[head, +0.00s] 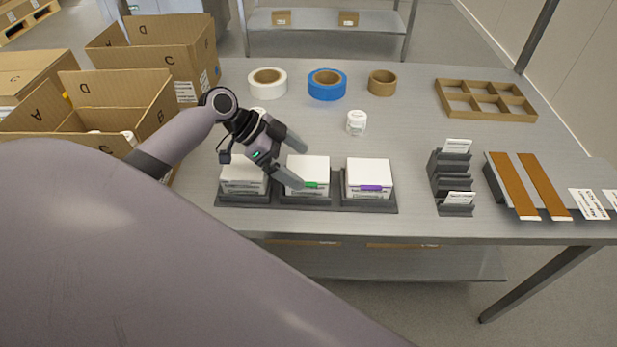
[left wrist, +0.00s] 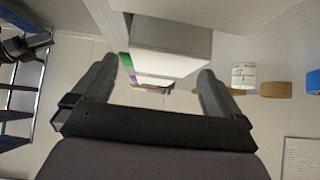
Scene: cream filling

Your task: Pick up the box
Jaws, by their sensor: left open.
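Three white boxes stand in a row in a dark tray (head: 390,207) near the table's front edge. The middle box (head: 308,167) has a green mark, the right box (head: 369,177) a purple one. The left box (head: 243,177) is partly hidden by my gripper. My left gripper (head: 303,164) is open, its fingers over the left side of the middle box in the head view. In the left wrist view a white box (left wrist: 170,38) with a green strip shows above and between the fingers (left wrist: 158,85); contact cannot be told.
Open cardboard cartons (head: 170,60) stand at the left. White tape (head: 267,83), blue tape (head: 327,85), brown tape (head: 382,83) and a white jar (head: 356,122) lie behind the tray. A dark card holder (head: 450,182) and a divided wooden tray (head: 486,101) are at the right.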

